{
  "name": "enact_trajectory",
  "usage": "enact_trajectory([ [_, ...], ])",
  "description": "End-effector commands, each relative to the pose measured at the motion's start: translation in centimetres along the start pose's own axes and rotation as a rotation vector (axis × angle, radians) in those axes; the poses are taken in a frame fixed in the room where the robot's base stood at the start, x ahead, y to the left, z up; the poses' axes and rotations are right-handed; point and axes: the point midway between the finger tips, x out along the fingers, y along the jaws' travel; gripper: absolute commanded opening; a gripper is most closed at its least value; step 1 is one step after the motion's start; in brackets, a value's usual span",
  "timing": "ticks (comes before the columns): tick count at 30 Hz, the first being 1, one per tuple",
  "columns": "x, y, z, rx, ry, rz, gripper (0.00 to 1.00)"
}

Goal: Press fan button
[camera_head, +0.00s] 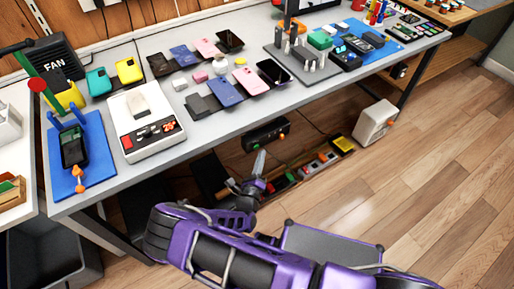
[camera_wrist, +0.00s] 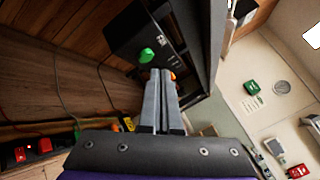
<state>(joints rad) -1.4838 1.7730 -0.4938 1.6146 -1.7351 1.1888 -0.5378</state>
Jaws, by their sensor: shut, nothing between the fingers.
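A black unit marked FAN (camera_head: 54,64) stands at the back left of the table; I cannot make out a button on it. A black box (camera_head: 262,136) hangs under the table's front edge and also shows in the wrist view (camera_wrist: 125,32). A green button (camera_wrist: 146,54) sticks out from its face. I cannot tell from any label whether this is the fan button. My gripper (camera_head: 261,156) is shut and empty just below the box.
The grey table (camera_head: 230,122) carries phones, cases, a white device (camera_head: 145,150) and a blue mat (camera_head: 95,178). Under it stand a tray of coloured items (camera_head: 310,165) and a white box (camera_head: 375,122). Cables hang behind. The wooden floor at right is clear.

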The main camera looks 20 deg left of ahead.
Motion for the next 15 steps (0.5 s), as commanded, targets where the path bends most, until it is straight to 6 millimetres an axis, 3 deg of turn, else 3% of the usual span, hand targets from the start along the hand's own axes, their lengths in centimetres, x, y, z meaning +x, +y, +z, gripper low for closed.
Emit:
enact_trajectory([
  [15,0.62,0.43,0.44,0.000,0.000,0.000,0.00],
])
